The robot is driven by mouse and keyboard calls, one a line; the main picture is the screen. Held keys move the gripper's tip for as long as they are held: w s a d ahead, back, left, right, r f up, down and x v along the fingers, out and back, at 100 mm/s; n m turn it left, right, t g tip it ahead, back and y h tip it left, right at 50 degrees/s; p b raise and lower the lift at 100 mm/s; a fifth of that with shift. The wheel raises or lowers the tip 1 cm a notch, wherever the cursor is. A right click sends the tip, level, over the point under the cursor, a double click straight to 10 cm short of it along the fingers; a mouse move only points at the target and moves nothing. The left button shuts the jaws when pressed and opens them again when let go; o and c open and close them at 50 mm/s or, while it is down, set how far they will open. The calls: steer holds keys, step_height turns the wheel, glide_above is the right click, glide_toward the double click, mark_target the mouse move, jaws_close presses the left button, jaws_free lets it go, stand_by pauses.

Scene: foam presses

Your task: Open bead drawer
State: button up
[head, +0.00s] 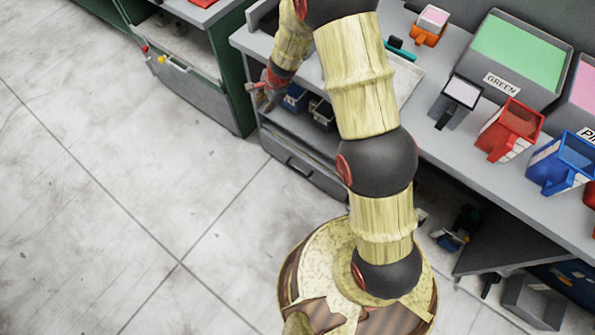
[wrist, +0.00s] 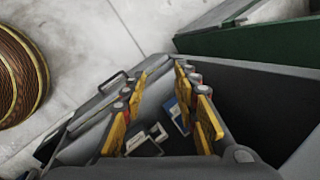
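The grey drawer (head: 318,180) sits low under the workbench, with a bar handle on its front. It looks shut in the head view. The handle also shows in the wrist view (wrist: 113,82), beyond the left finger. My gripper (head: 262,88) is near the bench's left end, higher than the drawer and beside the open shelf. In the wrist view my gripper (wrist: 168,112) has its yellow-padded fingers spread apart, with nothing held between them. Part of the drawer is hidden behind the fingers. I see no beads.
Blue and dark bins (head: 296,98) stand on the shelf above the drawer. The workbench (head: 440,140) carries a GREEN foam bin (head: 520,50), a red scoop bin (head: 509,130) and a blue one (head: 561,163). A green-sided cabinet (head: 236,75) stands at left. Floor in front is clear.

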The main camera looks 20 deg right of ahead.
step_height(320, 180, down, 19)
steer(key=d+m+h, duration=0.2)
steer(key=d+m, duration=0.1)
steer(key=m, duration=0.3)
steer(key=m+g+h+b, duration=0.2)
steer(key=m, duration=0.4)
glide_toward(298, 171)
steer(key=f+b, duration=0.1)
steer(key=f, duration=0.1)
steer(key=f+b, duration=0.1)
steer(key=f, duration=0.1)
steer(key=w+f, duration=0.1)
steer(key=f, duration=0.2)
steer(key=shift+d+b, duration=0.4)
steer(key=shift+w+f, duration=0.1)
steer(key=shift+f, duration=0.45)
steer(key=shift+c, duration=0.3)
jaws_close()
